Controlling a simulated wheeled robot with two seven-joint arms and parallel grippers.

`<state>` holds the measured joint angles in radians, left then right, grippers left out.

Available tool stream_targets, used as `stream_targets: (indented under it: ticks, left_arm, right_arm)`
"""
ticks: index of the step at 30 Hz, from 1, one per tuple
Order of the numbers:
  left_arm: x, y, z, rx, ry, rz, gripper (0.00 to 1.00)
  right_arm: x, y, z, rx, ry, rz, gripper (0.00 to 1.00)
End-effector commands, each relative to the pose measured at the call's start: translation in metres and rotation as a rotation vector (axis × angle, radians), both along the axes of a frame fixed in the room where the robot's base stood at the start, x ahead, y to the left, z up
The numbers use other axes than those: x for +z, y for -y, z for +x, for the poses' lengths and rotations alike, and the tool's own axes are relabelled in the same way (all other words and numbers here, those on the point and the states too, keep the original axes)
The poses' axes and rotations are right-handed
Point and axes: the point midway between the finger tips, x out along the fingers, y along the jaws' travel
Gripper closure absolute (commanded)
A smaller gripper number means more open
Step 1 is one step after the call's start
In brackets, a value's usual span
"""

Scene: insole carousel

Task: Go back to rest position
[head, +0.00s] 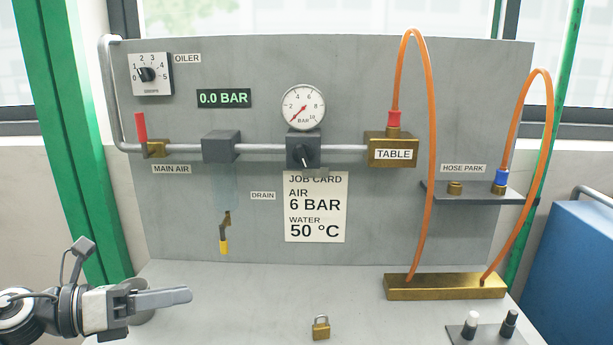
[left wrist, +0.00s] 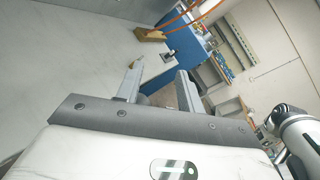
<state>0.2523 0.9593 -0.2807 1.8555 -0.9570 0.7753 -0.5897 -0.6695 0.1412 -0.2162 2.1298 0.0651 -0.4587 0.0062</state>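My left gripper (head: 184,295) is at the lower left of the head view, above the front left of the table and pointing right. The left wrist view shows its two fingers (left wrist: 160,78) apart with nothing between them. It touches no object that I can see. My right gripper is in neither view; a white and dark arm part, probably of my right arm, shows at the right edge of the left wrist view.
The grey panel (head: 380,75) stands behind the table (head: 250,290). A brass padlock (head: 321,328), a brass block (head: 445,288) with orange hoses and a switch plate (head: 485,333) are on the table.

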Motion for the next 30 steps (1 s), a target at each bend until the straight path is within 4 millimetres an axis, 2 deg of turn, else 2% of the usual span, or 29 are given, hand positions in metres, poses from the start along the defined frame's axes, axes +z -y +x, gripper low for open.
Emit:
stream_targets:
  ticks: [1, 3, 5, 8, 11, 12, 15, 18, 21, 24, 30]
  left_arm:
    - [-0.007, 0.012, -0.004, 0.028, -0.072, -0.119, 0.62]
    - [-0.014, 0.024, -0.007, 0.085, -0.188, -0.3, 0.62]
    - [-0.023, 0.032, -0.01, 0.15, -0.313, -0.476, 0.62]
    - [-0.052, 0.037, -0.016, 0.313, -0.606, -0.835, 0.62]
    - [-0.111, 0.034, -0.037, 0.565, -1.013, -1.255, 0.62]
    - [-0.138, 0.033, -0.05, 0.67, -1.168, -1.4, 0.62]
    - [-0.19, 0.037, -0.087, 0.886, -1.474, -1.664, 0.62]
    - [-0.226, 0.046, -0.123, 1.052, -1.692, -1.834, 0.62]
    - [-0.245, 0.054, -0.148, 1.159, -1.829, -1.934, 0.62]
    - [-0.253, 0.059, -0.16, 1.21, -1.894, -1.977, 0.62]
    - [-0.255, 0.06, -0.163, 1.222, -1.908, -1.984, 0.62]
  right_arm:
    - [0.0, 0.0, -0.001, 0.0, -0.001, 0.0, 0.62]
    - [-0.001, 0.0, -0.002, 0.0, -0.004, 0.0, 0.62]
    - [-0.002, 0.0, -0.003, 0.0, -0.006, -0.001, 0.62]
    - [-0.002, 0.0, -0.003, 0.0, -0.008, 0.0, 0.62]
    - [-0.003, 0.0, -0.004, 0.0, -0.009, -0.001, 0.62]
    - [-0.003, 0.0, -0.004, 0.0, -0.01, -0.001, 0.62]
    - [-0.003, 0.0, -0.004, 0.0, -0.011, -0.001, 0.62]
    - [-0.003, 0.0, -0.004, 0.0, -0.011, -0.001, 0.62]
    - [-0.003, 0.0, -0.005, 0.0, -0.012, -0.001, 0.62]
    - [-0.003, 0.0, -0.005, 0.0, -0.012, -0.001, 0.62]
    - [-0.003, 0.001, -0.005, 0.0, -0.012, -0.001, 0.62]
